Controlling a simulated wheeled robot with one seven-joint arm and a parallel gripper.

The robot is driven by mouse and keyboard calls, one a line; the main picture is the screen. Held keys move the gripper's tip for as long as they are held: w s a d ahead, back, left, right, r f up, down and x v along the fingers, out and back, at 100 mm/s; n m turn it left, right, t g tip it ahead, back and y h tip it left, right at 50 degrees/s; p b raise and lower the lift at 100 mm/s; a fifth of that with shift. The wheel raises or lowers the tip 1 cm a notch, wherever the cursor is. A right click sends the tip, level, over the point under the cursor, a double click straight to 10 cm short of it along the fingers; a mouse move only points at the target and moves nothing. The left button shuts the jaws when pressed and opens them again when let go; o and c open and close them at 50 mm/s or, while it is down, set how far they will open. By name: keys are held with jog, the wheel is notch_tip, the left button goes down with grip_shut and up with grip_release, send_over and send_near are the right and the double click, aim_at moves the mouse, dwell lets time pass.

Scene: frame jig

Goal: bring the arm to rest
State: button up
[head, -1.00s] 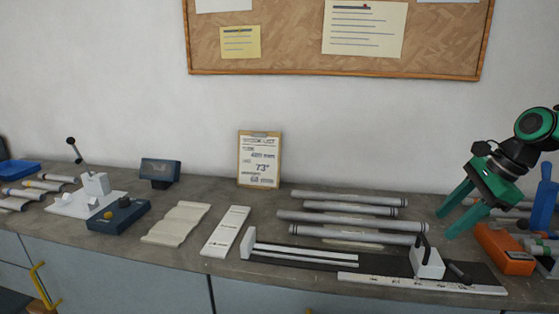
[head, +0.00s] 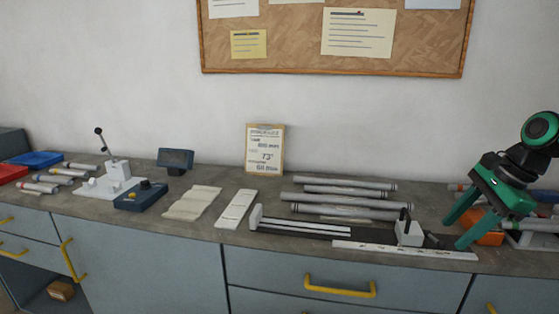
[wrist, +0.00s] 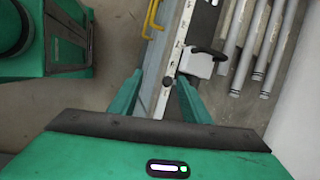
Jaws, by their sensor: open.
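My gripper (head: 463,229) is at the right of the head view, with its two green fingers apart and pointing down. Nothing is between the fingers. In the head view it hangs beside the right end of the long jig (head: 300,229), near the jig's white block (head: 409,233) with a black handle. In the wrist view the open fingers (wrist: 160,95) show above the jig's scale strip, with the block (wrist: 199,62) just beyond them. I cannot tell the exact height of the fingers above the bench.
Several grey tubes (head: 340,198) lie behind the jig. An orange device (head: 488,238) is partly hidden behind my gripper. A clipboard (head: 265,150) leans on the wall. A press with a lever (head: 116,175) and a blue box (head: 141,196) stand left. Drawers with yellow handles (head: 340,291) front the bench.

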jog(key=s+f+n+g+h, duration=0.1)
jog(key=s+f+n, duration=0.1)
jog(key=s+n, duration=0.2)
jog(key=s+f+n+g+h, duration=0.1)
jog(key=s+f+n, duration=0.2)
jog(key=s, duration=0.8)
jog(key=s+f+n+g+h, duration=0.1)
jog(key=s+n, duration=0.3)
jog(key=s, duration=0.4)
jog(key=shift+s+f+n, duration=0.2)
jog(key=shift+f+n, duration=0.2)
jog(key=shift+f, duration=0.5)
jog(key=shift+d, duration=0.15)
